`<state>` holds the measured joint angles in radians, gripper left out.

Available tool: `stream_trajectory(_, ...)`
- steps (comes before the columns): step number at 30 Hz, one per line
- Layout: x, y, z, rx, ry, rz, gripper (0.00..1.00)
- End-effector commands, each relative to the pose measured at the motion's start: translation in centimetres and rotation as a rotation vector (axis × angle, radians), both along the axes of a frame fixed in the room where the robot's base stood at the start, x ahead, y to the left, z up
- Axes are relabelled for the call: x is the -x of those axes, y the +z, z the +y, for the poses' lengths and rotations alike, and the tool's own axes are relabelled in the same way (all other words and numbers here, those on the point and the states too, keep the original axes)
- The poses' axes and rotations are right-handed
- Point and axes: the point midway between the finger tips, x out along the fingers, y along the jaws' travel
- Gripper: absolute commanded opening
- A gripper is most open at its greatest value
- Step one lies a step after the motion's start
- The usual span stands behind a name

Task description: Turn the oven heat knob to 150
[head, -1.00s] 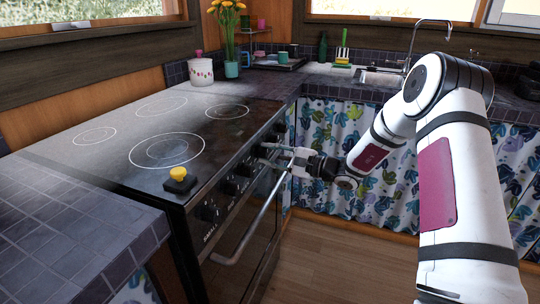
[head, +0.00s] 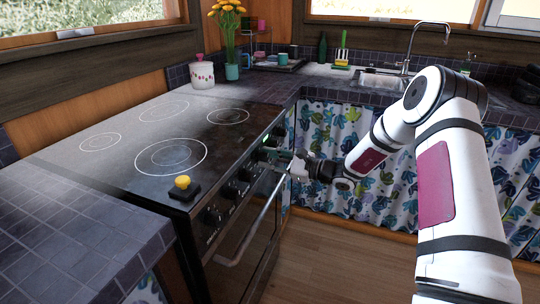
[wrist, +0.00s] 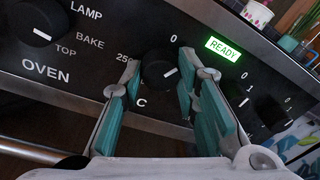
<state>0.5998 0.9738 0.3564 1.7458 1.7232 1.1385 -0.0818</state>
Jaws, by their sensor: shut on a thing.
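The black oven heat knob (wrist: 158,74) is on the stove's dark front panel, between labels "0" and "250", with a "C" below it. Its short white pointer line shows on its right side, tilted up to the right; the exact setting cannot be read. My gripper (wrist: 159,66) is shut on this knob, with one teal-padded finger on each side. In the head view my gripper (head: 292,164) reaches the panel from the right, and its fingers hide the knob there. The fingers also hide part of the dial markings.
A mode knob (wrist: 38,22) marked LAMP, BAKE and TOP sits left. A green READY display (wrist: 223,49) and small switches lie right. The oven handle (head: 250,228) runs below the panel. A yellow button (head: 183,182) sits on the hob's near corner.

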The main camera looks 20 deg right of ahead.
Motion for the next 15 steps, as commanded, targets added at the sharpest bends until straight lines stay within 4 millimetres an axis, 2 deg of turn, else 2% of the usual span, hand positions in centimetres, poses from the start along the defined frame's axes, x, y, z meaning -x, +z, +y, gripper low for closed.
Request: stream_trajectory(15, 0.06, 0.15, -0.01, -0.288, 0.000, 0.398, 0.01)
